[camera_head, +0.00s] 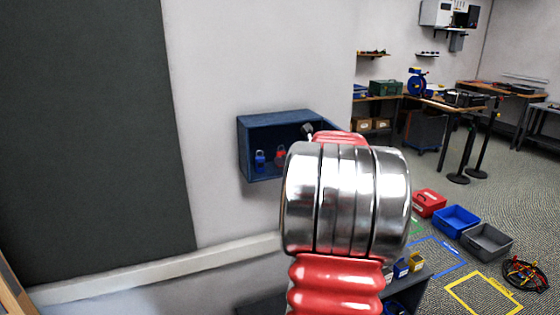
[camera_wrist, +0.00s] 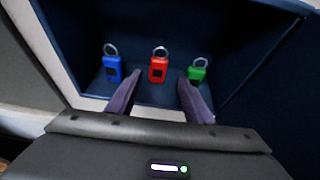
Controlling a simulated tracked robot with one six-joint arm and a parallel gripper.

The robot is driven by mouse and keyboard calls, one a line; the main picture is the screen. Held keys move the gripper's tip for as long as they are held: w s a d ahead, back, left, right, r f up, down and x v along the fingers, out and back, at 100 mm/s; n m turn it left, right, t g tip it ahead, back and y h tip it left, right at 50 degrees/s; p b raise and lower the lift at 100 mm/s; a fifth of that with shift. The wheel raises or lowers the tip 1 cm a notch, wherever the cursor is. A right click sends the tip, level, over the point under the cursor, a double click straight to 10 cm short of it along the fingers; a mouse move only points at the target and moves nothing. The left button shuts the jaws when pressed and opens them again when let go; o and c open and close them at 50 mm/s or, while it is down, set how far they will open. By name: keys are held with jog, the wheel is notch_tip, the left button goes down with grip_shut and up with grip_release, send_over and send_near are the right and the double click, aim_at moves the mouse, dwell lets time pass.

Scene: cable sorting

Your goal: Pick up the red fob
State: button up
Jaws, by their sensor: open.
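The red fob (camera_wrist: 158,70) stands in the wrist view between a blue fob (camera_wrist: 113,69) and a green fob (camera_wrist: 197,72), each with a metal ring at its top. All are inside a dark blue wall box (camera_wrist: 240,50). My gripper (camera_wrist: 159,86) is open, its two dark fingers pointing into the box, one on each side of the red fob and a little short of it. The right fingertip is close to the green fob. In the head view the red fob (camera_head: 280,153) and blue fob (camera_head: 260,160) show in the box (camera_head: 243,150); my arm hides the green fob and most of my gripper.
The box's side walls and floor edge are close around the fobs. In the head view, a red bin (camera_head: 428,203), a blue bin (camera_head: 456,221) and a grey bin (camera_head: 487,240) sit on the floor at right, near a cable coil (camera_head: 525,273).

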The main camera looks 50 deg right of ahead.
jog(key=shift+x, duration=0.75)
jog(key=shift+w, duration=0.1)
jog(key=shift+x, duration=2.55)
jog(key=shift+w+a+r, duration=0.15)
jog(key=shift+r, duration=0.05)
jog(key=c, duration=1.1)
jog(key=shift+r, duration=0.1)
